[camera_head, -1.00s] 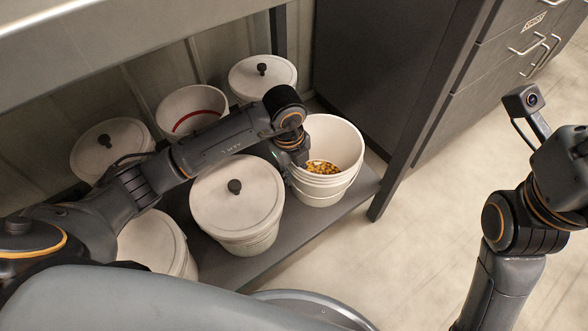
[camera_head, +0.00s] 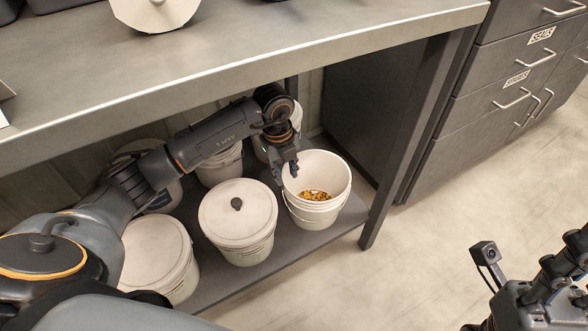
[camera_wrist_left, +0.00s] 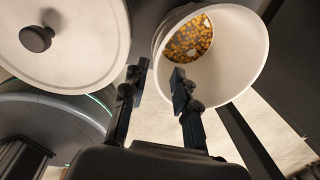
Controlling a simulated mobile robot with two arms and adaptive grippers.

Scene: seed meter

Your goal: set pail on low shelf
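The open white pail (camera_head: 335,214) with yellow-brown seeds in it stands upright on the low shelf (camera_head: 305,240), near its right end. It also shows in the left wrist view (camera_wrist_left: 235,65), mouth towards the camera. My left gripper (camera_head: 286,174) is at the pail's left rim. In the left wrist view its two fingers (camera_wrist_left: 157,82) are apart, with the near rim seen beyond and between them; I cannot tell whether they touch it. My right gripper (camera_head: 478,322) is only partly in view at the lower right, away from the shelf.
A lidded pail (camera_head: 238,218) stands just left of the open pail, another (camera_head: 160,255) farther left, and several pails stand behind. The countertop (camera_head: 250,70) overhangs the shelf. A table leg (camera_head: 385,190) stands right of the pail, with drawers (camera_head: 510,90) beyond. The floor at right is clear.

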